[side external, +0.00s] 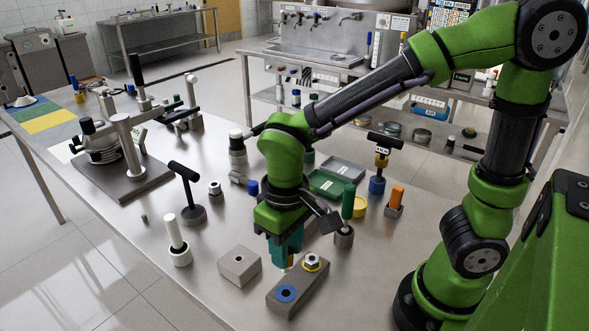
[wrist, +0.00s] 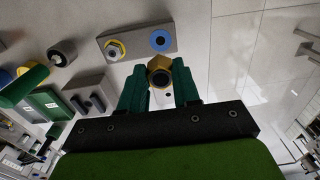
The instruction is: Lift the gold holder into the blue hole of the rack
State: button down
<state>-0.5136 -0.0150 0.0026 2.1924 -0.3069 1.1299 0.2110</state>
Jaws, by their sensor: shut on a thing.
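The rack is a grey block (side external: 270,301) with a blue-ringed hole (side external: 287,293) at its near end. A silver hex holder (side external: 312,261) stands in its yellow-ringed hole. In the wrist view, the rack (wrist: 137,42) lies just beyond my fingertips, and the blue hole (wrist: 160,40) is empty. My gripper (wrist: 160,76) is shut on the gold holder (wrist: 158,64), a hex piece with a dark bore. In the side view, my gripper (side external: 286,262) hangs between the rack and a smaller grey block; the gold holder is mostly hidden there.
The smaller grey block (side external: 239,266) with one hole is left of the rack. A white cylinder (side external: 177,245) stands farther left. A green-handled tool (side external: 347,203) stands close behind the rack. The table is clear at the front left.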

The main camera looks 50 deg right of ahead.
jog(key=shift+f, duration=2.8)
jog(key=shift+f, duration=0.65)
jog(key=shift+f, duration=1.15)
jog(key=c, duration=0.7)
grip_release()
jog(key=shift+c, duration=0.2)
notch_tip(320, 180, up, 21)
jog(key=s+d+f+m+t+y, duration=0.1)
jog(key=s+d+m+t+y, duration=0.1)
jog(key=d+m+t, duration=0.2)
jog(key=d+t, duration=0.3)
jog(key=d, duration=0.4)
jog(key=shift+f, duration=0.3)
